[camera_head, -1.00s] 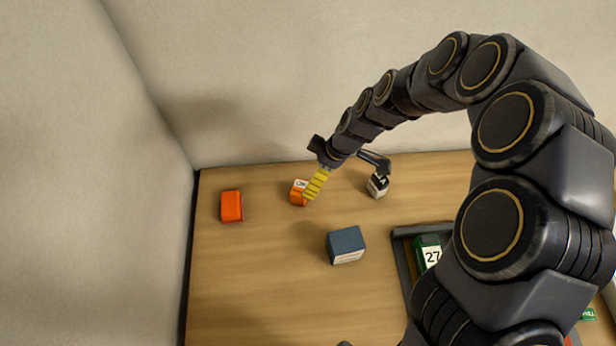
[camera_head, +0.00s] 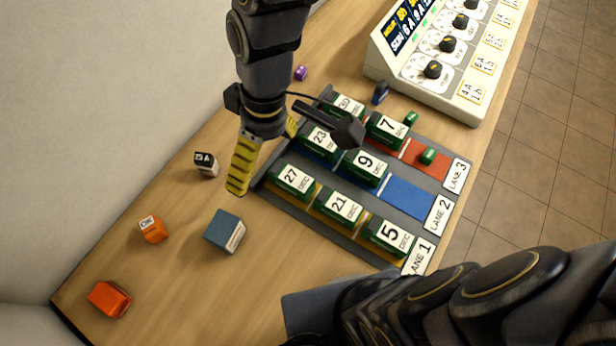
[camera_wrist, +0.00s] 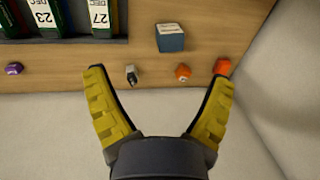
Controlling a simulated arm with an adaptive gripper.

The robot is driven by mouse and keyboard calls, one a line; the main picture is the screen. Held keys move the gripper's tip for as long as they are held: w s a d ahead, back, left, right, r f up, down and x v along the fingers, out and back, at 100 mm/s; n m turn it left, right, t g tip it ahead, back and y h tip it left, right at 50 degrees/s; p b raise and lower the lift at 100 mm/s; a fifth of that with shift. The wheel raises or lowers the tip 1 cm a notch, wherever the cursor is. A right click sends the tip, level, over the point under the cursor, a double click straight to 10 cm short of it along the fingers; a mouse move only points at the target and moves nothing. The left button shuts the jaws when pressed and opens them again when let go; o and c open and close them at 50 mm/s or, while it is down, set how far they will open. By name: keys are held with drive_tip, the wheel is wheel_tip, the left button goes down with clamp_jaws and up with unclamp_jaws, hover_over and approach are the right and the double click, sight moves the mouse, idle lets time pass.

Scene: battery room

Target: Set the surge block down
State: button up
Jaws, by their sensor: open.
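My gripper (camera_head: 265,160) is open and empty above the table in the head view, with its yellow fingers apart. In the wrist view my gripper (camera_wrist: 158,76) also has nothing between its fingers. No block carries a readable surge label, so I cannot tell which is the surge block. On the table stand a blue-grey block (camera_head: 224,232), a black-and-white 5A cube (camera_head: 206,164), a small labelled orange cube (camera_head: 152,229) and a larger orange block (camera_head: 110,299). The blue-grey block also shows in the wrist view (camera_wrist: 170,38). No block touches the fingers.
A grey tray (camera_head: 262,188) with lanes holds several green dated batteries, right of my gripper. A control box with knobs (camera_head: 432,98) stands at the table's back right. A small purple cube (camera_head: 300,73) lies near the wall. Bare table (camera_head: 200,290) surrounds the loose blocks.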

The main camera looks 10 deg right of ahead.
drive_tip(key=s+d+r+m+h, duration=0.1)
drive_tip(key=s+d+r+m, duration=0.1)
drive_tip(key=s+d+m, duration=0.7)
drive_tip(key=shift+s+d+r+g+h, duration=0.3)
drive_tip(key=shift+s+d, duration=0.25)
